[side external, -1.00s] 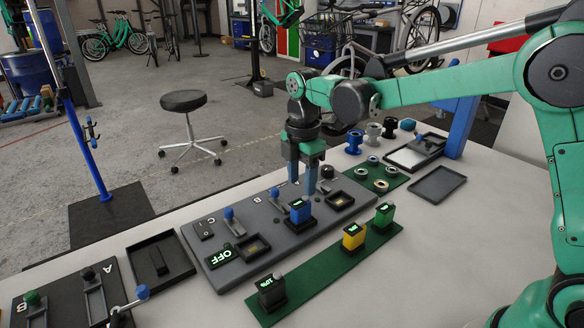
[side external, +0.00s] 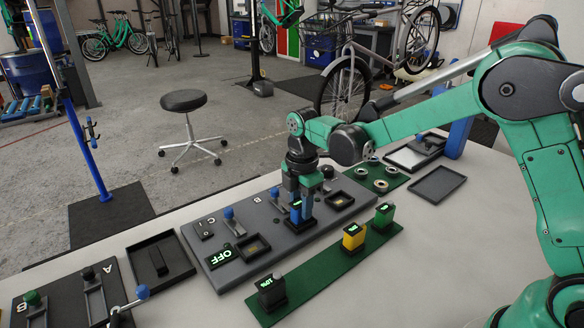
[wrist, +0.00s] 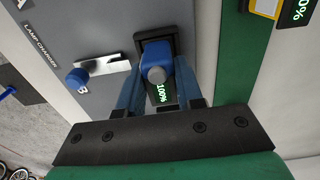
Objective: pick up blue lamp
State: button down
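The blue lamp (wrist: 157,55) stands upright in a dark socket on the grey lamp charger board (wrist: 70,25). It has a grey knob on top and a lit green display reading 100%. In the side view the blue lamp (side external: 296,207) is partly hidden by my fingers. My gripper (side external: 302,213) points down over the lamp with its blue fingers low beside it. In the wrist view my gripper (wrist: 159,78) is open, with one finger on each side of the lamp and a narrow gap showing.
A green strip (side external: 325,272) in front carries a yellow lamp (side external: 353,237), a green lamp (side external: 384,215) and a dark lamp (side external: 271,291). A blue-knobbed lever (wrist: 77,78) is close left of the lamp in the wrist view. An empty tray (side external: 437,184) lies at right.

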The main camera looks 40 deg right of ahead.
jog(key=shift+r, duration=3.55)
